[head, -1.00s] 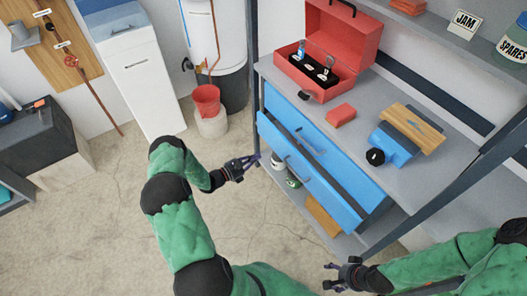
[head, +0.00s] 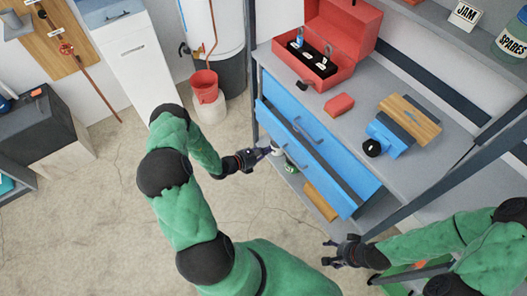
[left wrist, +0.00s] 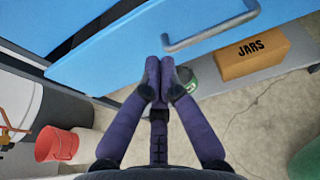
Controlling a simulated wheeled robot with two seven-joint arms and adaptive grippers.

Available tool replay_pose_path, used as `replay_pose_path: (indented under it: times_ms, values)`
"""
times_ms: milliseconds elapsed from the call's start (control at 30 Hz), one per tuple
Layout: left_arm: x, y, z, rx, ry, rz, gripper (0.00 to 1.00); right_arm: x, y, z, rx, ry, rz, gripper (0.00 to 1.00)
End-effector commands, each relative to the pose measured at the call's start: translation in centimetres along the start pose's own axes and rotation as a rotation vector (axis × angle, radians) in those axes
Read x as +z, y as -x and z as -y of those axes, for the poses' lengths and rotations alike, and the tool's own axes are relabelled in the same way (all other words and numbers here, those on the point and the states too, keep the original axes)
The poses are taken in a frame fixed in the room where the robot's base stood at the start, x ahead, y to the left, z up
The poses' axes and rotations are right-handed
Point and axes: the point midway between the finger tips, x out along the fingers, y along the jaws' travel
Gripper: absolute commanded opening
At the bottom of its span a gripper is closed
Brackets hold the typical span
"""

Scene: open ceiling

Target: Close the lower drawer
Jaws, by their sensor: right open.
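The blue lower drawer (head: 325,182) stands pulled out from its cabinet under the grey worktop, with a dark gap showing behind its front. Its front and grey bar handle (left wrist: 212,30) show in the left wrist view. My left gripper (head: 274,150) is at the left part of the drawer front, its purple fingers (left wrist: 160,68) together and empty. The fingertips overlap the lower edge of the front in the left wrist view; I cannot tell whether they touch it. My right gripper (head: 332,252) is open and empty, low in front of the cabinet's right end.
The upper drawer (head: 290,110) looks shut. A red toolbox (head: 320,60), a red block (head: 339,105) and a blue vise (head: 385,138) stand on the worktop. A red bucket (head: 204,86) stands left.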

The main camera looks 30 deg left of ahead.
Motion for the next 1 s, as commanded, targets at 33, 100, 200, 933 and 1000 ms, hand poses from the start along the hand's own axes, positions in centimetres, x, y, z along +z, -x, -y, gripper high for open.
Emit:
replay_pose_path:
  times_ms: [33, 100, 200, 933, 1000]
  values:
    - [-0.2, -1.2, 0.2, -0.004, -0.001, 0.001, 0.00, 0.0, -0.5, -0.2, 0.000, 0.000, 0.000, 0.66]
    - [-0.2, -2.5, 0.1, -0.004, -0.002, 0.002, 0.00, 0.0, -0.9, -0.3, 0.000, 0.000, 0.000, 0.66]
    - [-0.2, -4.4, 0.1, -0.004, -0.002, 0.003, 0.00, -0.1, -1.4, -0.5, 0.000, 0.000, 0.000, 0.66]
    - [1.2, -9.7, 0.0, 0.000, 0.001, 0.001, 0.00, -0.1, -2.9, -1.1, 0.000, 0.000, 0.000, 0.66]
    - [1.2, -9.7, 0.0, 0.000, 0.001, 0.001, 0.00, -0.1, -2.9, -1.1, 0.000, 0.000, 0.000, 0.66]
